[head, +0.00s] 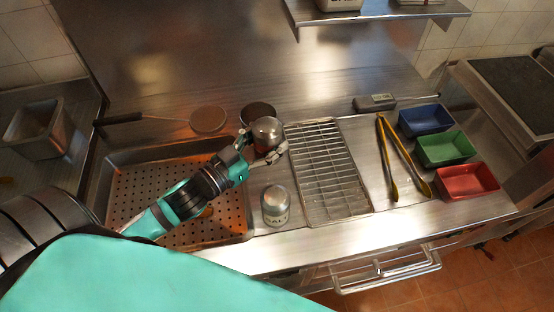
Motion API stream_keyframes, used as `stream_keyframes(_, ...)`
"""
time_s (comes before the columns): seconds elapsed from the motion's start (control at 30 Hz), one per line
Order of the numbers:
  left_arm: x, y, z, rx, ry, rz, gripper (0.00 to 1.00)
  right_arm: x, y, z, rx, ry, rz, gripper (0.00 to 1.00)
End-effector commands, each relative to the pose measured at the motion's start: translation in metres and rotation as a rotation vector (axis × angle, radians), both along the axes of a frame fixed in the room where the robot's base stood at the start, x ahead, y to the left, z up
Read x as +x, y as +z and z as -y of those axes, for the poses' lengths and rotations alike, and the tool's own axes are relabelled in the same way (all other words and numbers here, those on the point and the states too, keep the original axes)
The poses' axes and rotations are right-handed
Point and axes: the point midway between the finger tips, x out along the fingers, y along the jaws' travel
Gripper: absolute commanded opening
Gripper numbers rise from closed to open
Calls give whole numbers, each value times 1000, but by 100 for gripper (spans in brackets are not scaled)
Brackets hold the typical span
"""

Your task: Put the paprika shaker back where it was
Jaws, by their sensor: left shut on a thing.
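A shaker with a domed metal top, taken as the paprika shaker (267,129), is held in my left gripper (272,155). The fingers are shut around its lower body, and its label cannot be read. It is close to the left edge of the wire rack, in front of a dark round disc (257,112). Whether its base touches the counter cannot be told. My right gripper is not in view.
A perforated tray (124,188) lies left, under my left arm. A wire rack (328,172) is right of the shakers. Tongs (389,160), a small grey device (375,102) and blue (426,119), green (446,148) and red (467,182) bins are further right. A shelf (375,14) overhangs the back.

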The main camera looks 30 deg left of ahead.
Motion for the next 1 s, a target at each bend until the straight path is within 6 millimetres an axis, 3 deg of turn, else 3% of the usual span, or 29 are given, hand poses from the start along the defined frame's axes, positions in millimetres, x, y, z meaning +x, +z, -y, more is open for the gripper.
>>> stream_keyframes(0.1,0,-24,0,-3,2,-2,14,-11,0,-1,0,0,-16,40)
stream_keyframes(0.37,-1,-52,0,-2,1,-1,14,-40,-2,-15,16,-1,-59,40)
stream_keyframes(0.57,-1,-76,1,-3,0,1,14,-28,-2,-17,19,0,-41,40)
stream_keyframes(0.73,-1,-78,1,-1,-2,3,14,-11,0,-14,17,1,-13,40)
stream_keyframes(0.97,-1,-82,1,-1,-2,2,14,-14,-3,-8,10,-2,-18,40)
stream_keyframes(1.0,-1,-81,1,0,-1,1,62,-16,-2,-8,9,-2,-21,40)
